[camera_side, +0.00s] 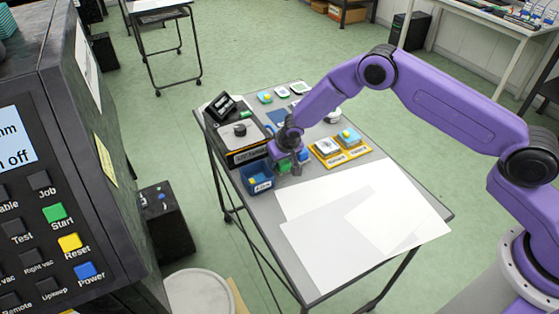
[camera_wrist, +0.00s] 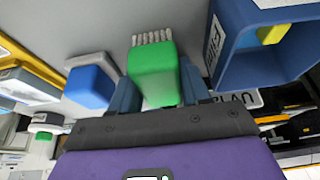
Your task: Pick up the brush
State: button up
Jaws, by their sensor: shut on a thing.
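The brush (camera_wrist: 152,75) has a green block-shaped body and a row of pale grey bristles. In the wrist view it sits between the two fingers of my gripper (camera_wrist: 158,88), which is shut on its green body. The bristles stick out beyond the fingertips, on the side facing the grey table. In the side view my gripper (camera_side: 290,157) is low over the left part of the table, and green of the brush (camera_side: 283,167) shows beside it. I cannot tell whether the brush touches the table.
A blue bin (camera_side: 259,181) with a yellow thing inside stands close beside my gripper. A blue block (camera_wrist: 91,86) is on the other side. A black-fronted device (camera_side: 238,137) and yellow-edged trays (camera_side: 327,150) are nearby. White sheets (camera_side: 325,245) cover the table's front.

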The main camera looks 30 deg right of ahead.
jog(key=shift+r, duration=0.45)
notch_tip(320, 180, up, 2)
jog(key=s+d+r, duration=0.4)
jog(key=s+r, duration=0.6)
jog(key=s, duration=0.3)
jog(key=shift+s+d, duration=0.15)
jog(key=shift+s, duration=0.05)
